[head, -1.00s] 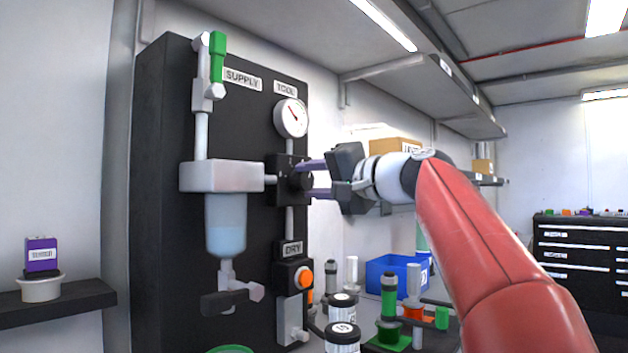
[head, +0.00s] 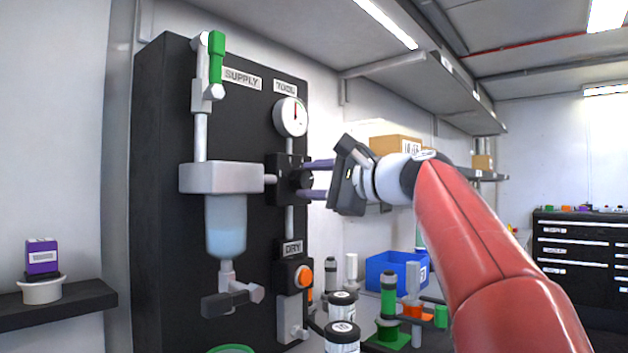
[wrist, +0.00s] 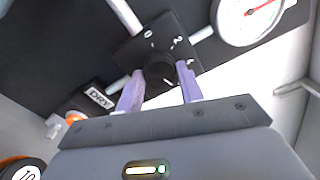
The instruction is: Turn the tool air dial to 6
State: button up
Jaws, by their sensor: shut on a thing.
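The tool air dial (head: 306,180) is a black round knob on a black square block on the dark panel. It also shows in the wrist view (wrist: 159,70), with white marks on the block around it. My gripper (head: 308,180) reaches in from the right with purple fingers, shut on the dial, one above and one below in the head view. In the wrist view my gripper (wrist: 160,85) has its fingers at either side of the knob. The tool gauge (head: 290,117) above has a red needle pointing about straight up in the head view; its numbers are too small to read.
The supply valve with a green handle (head: 216,58) and a clear bowl (head: 226,226) are left of the dial. The orange DRY button (head: 304,277) sits below. Bottles (head: 342,335) and a blue bin (head: 396,270) stand at lower right. A shelf (head: 430,90) hangs above my arm.

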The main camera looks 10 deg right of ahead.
jog(key=shift+f+m, duration=0.1)
jog(key=shift+m, duration=0.4)
jog(key=o, duration=1)
jog(key=b+v, duration=0.1)
jog(key=v, duration=0.7)
jog(key=shift+w, duration=0.1)
